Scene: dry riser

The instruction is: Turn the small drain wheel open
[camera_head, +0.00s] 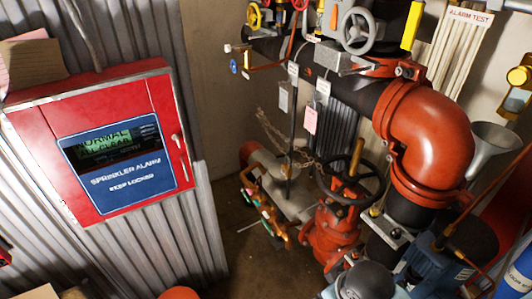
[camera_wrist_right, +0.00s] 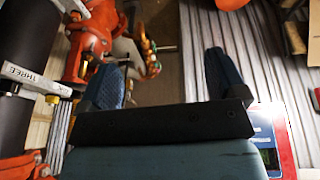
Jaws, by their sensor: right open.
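Several handwheels show in the head view, and I cannot tell for sure which is the small drain wheel. A small brass valve assembly (camera_head: 265,212) with green and red parts sits low beside the red valve. A large black wheel (camera_head: 350,175) tops the red valve body (camera_head: 330,240). At the top are a yellow wheel (camera_head: 254,17), a red wheel (camera_head: 300,3) and a grey wheel (camera_head: 356,30). My right gripper (camera_wrist_right: 166,78) is open and empty in the right wrist view, with the brass fittings (camera_wrist_right: 150,52) beyond its fingers. My left gripper is not in view.
A red sprinkler alarm cabinet (camera_head: 120,150) hangs on corrugated metal at the left. A thick red pipe elbow (camera_head: 435,130) and a grey funnel (camera_head: 492,145) stand at the right. Tags and a chain hang near the pipes. Some floor (camera_head: 240,255) is clear below.

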